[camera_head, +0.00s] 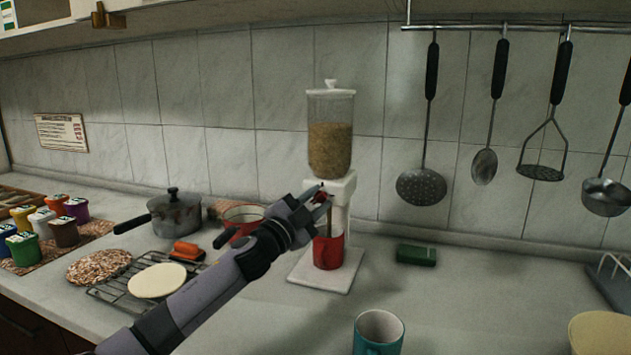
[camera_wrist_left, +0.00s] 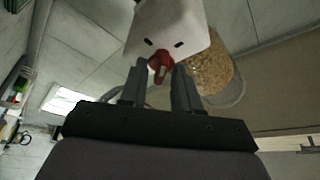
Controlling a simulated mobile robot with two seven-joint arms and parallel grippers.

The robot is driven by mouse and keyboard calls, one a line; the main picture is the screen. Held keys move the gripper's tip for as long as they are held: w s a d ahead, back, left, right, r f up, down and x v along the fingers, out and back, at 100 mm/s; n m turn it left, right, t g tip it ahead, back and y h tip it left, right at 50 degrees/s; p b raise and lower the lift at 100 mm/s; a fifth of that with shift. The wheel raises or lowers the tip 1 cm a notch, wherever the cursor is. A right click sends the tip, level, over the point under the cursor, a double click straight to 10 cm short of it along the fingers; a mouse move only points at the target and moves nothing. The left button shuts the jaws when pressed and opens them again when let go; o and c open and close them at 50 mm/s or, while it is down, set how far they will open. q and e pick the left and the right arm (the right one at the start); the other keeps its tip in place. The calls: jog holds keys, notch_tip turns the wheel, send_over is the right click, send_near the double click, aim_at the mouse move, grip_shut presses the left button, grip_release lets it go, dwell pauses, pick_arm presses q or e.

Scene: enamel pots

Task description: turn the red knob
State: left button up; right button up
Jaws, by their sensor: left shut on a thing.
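The red knob (camera_wrist_left: 160,66) is on the front of the white dispenser (camera_head: 345,185), seen in the left wrist view between my fingertips. In the head view only a small red bit of the knob (camera_head: 320,197) shows at the gripper's tip. My left gripper (camera_head: 322,196) is shut on the knob; it also shows in the left wrist view (camera_wrist_left: 160,75). The dispenser has a clear hopper (camera_head: 331,135) partly filled with grain. A red mug (camera_head: 328,250) stands on its base under the knob. My right gripper is not in view.
A teal mug (camera_head: 378,333) stands at the front of the counter, and a green box (camera_head: 416,255) lies right of the dispenser. A dark pot (camera_head: 175,214) and a red pan (camera_head: 243,214) stand to the left. Utensils hang on the wall at right.

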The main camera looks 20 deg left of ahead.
pick_arm(q)
jog(key=m+p, duration=0.1)
jog(key=p, duration=0.1)
jog(key=m+g+p, duration=0.1)
jog(key=m, duration=0.1)
jog(key=m+g+p, duration=0.1)
jog(key=m+p, duration=0.1)
jog(key=shift+r+h+p, duration=0.25)
jog(key=shift+h+p, duration=0.05)
jog(key=shift+f+m+g+p, duration=0.2)
jog(key=shift+m+g+p, duration=0.45)
jog(key=shift+m, duration=0.65)
jog(key=o, duration=0.7)
jog(key=shift+a, duration=0.1)
jog(key=shift+v, duration=3.55)
jog(key=shift+f, duration=0.1)
